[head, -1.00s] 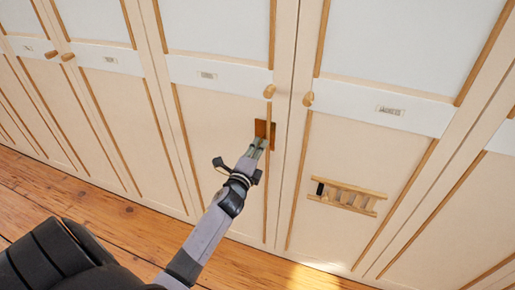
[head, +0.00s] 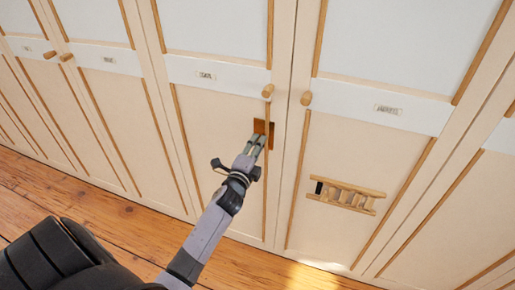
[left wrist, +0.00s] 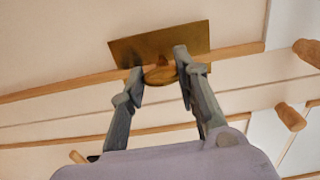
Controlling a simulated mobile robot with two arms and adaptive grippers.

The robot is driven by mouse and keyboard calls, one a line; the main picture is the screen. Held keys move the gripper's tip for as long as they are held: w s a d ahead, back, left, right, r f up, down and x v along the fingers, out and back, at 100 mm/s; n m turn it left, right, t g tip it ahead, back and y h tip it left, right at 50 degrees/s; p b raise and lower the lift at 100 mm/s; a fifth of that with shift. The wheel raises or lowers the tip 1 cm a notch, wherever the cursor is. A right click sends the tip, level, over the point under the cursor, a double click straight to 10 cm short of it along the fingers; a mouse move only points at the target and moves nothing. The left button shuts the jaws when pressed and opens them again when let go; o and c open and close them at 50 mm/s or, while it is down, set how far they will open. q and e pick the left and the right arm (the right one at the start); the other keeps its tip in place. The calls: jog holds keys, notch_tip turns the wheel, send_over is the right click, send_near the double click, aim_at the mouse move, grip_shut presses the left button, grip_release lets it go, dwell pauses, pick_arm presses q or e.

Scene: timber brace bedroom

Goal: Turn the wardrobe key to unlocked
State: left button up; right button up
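The brass key (left wrist: 160,75) stands out of a brass lock plate (left wrist: 152,45) in the left wrist view, its flat bow lying about level in the picture. In the head view the lock plate (head: 262,130) is on the wardrobe door (head: 215,135), beside a vertical wooden strip and below a round knob. My left gripper (head: 256,141) is at the plate and hides the key there. In the left wrist view the left gripper (left wrist: 159,72) has one fingertip against each side of the bow. My right gripper is not in view.
Wooden knobs (head: 267,91) stick out above the lock. Labelled white bands (head: 388,109) cross the doors. A small wooden ladder-like piece (head: 345,194) is on the door to the right. The plank floor (head: 120,225) in front is bare.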

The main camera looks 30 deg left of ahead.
pick_arm(q)
jog(key=o, duration=0.7)
jog(key=shift+r, duration=0.35)
jog(key=shift+c, duration=0.2)
jog(key=shift+o, duration=0.2)
jog(key=shift+f, duration=0.1)
jog(key=v, duration=1.2)
jog(key=shift+f, duration=0.1)
